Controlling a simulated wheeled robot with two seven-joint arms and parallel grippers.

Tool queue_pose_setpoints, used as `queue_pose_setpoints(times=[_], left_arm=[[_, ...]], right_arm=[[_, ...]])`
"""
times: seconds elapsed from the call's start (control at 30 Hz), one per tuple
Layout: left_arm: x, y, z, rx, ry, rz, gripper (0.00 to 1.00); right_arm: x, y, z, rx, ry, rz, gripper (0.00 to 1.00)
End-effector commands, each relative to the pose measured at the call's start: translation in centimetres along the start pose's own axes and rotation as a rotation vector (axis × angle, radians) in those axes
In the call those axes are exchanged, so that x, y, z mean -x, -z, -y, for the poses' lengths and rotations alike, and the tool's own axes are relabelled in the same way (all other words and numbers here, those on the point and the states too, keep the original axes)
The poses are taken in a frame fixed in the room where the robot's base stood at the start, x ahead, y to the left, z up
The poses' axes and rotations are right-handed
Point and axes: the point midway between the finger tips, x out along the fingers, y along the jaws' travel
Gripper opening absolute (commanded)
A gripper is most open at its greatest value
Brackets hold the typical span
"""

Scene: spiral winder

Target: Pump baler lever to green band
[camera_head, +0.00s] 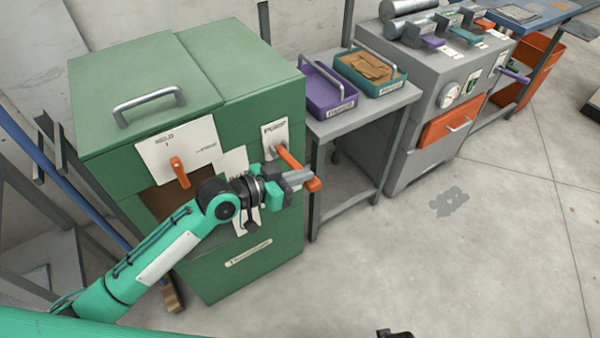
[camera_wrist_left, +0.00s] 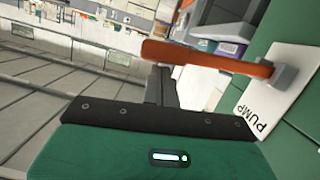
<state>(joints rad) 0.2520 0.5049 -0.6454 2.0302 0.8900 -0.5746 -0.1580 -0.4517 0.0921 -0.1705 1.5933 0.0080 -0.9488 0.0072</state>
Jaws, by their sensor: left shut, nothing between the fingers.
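The green baler (camera_head: 260,275) stands at left. Its orange pump lever (camera_head: 287,157) juts out from a white plate marked PUMP (camera_head: 274,135), its free end lower right. The lever (camera_wrist_left: 205,56) also crosses the left wrist view, with the PUMP plate (camera_wrist_left: 275,95) behind its pivot. My left gripper (camera_head: 303,178) is shut and empty close beside the lever's outer end. In the wrist view its fingers (camera_wrist_left: 160,85) reach up to the lever; I cannot tell whether they touch. My left arm partly hides another white panel (camera_head: 234,163). No green band is readable on the baler.
A second orange handle (camera_head: 179,172) hangs from the HOLD plate (camera_head: 170,148). A grey table (camera_head: 365,112) right of the baler holds a purple tray (camera_head: 330,91) and a teal tray (camera_head: 370,72). A grey cabinet (camera_head: 425,100) with a round gauge stands beyond.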

Motion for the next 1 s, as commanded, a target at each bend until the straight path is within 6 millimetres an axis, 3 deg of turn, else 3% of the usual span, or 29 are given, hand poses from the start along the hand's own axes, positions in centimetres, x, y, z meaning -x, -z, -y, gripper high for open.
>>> queue_pose_setpoints(times=[0.47, 1.0], left_arm=[[-0.4, -1.8, -0.3, -0.106, 0.026, 0.002, 0.00], [-1.8, -7.4, 0.3, -0.485, 0.121, 0.003, 0.00]], right_arm=[[0.2, 0.0, 0.2, -0.004, 0.004, 0.010, 1.00], [4.3, 2.0, 0.6, -0.011, 0.010, -0.002, 1.00]])
